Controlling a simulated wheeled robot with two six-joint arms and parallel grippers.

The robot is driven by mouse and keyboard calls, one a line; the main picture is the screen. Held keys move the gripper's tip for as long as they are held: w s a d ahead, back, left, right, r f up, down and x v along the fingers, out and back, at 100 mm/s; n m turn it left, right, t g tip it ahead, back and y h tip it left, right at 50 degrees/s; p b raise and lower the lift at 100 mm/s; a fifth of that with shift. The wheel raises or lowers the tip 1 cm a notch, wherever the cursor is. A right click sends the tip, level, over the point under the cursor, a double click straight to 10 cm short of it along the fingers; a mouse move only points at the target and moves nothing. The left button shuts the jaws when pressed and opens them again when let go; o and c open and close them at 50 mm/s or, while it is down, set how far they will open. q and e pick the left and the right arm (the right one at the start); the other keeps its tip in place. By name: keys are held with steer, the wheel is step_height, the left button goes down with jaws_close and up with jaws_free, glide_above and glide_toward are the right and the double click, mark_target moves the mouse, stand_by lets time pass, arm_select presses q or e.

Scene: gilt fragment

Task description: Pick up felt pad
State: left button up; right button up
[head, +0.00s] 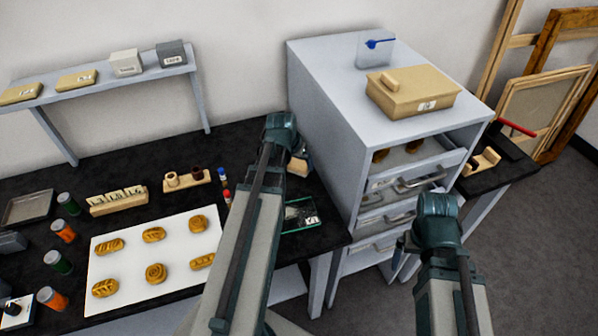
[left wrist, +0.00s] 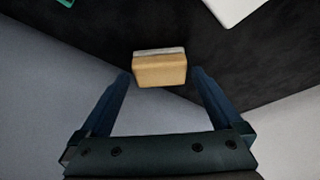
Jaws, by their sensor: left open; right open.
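The felt pad, a small tan block with a pale grey layer along one long side, lies on the black bench top in the left wrist view (left wrist: 159,70). In the head view the pad (head: 298,167) shows just right of my left wrist, partly hidden by it. My left gripper (left wrist: 161,76) is open, with its two fingers on either side of the pad's near end; I cannot tell whether they touch it. My right gripper (head: 408,246) is open and empty in front of the grey cabinet, mostly hidden by its own wrist.
The grey drawer cabinet (head: 335,110) stands close to the right of the pad, with its top drawer open. A green-edged glass plate (head: 301,214) lies nearer the front. A white board (head: 130,258) with several gilt ornaments, small bottles and a wooden holder (head: 187,180) are to the left.

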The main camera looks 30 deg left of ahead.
arm_select(q)
steer(key=b+x, duration=0.1)
steer(key=x, duration=0.1)
steer(key=shift+w+f, duration=0.1)
steer(key=shift+f, duration=0.25)
arm_select(e)
step_height(320, 180, down, 2)
steer(key=shift+f, duration=0.15)
arm_select(q)
steer(key=shift+r, duration=0.1)
steer(key=c, duration=1.1)
